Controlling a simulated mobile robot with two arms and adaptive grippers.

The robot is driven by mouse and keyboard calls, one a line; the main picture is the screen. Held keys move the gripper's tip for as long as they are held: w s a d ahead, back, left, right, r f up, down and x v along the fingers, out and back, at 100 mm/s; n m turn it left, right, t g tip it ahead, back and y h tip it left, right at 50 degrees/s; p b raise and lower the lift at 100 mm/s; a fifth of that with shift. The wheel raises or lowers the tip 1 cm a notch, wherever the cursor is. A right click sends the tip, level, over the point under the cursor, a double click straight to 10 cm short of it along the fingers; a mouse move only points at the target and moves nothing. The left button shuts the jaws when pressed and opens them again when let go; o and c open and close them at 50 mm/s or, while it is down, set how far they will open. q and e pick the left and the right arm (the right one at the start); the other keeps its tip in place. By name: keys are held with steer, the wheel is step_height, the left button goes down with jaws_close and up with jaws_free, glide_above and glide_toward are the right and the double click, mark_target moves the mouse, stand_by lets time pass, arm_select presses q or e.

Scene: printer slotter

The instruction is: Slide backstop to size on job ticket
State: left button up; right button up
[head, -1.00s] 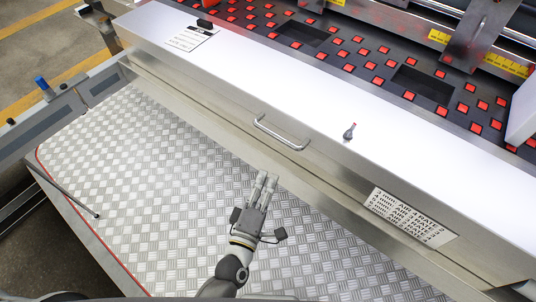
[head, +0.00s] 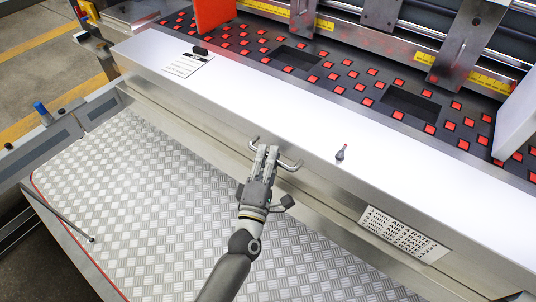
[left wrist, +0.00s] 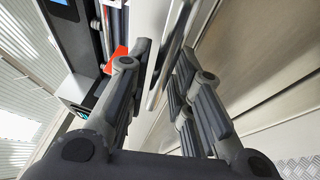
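My left gripper (head: 267,153) is at the metal handle (head: 290,165) on the front of the white machine housing; its fingertips overlap the bar. In the left wrist view the fingers of my left gripper (left wrist: 163,58) are apart, with a bright metal bar running between them. I cannot tell whether they touch it. The job ticket (head: 188,66) is a white sheet on the housing top at left, its text too small to read. An orange-red upright panel (head: 213,12) and a white panel (head: 515,120) stand over the bed; I cannot tell which is the backstop. My right gripper is out of view.
The dark bed (head: 330,78) carries many red squares. Yellow scales (head: 350,34) run along the rail behind it, with metal brackets (head: 470,45). A small knob (head: 341,154) stands on the housing. A label (head: 404,233) is on its front. The checkered floor plate (head: 140,190) is clear.

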arm_select(q)
steer(key=shift+w, duration=0.15)
steer(key=shift+c, duration=0.3)
jaws_close()
steer(key=s+a+p, duration=0.2)
steer(key=s+a, duration=0.5)
steer(key=s, duration=0.2)
steer(key=shift+s, duration=0.35)
steer(key=shift+o, duration=0.3)
jaws_free()
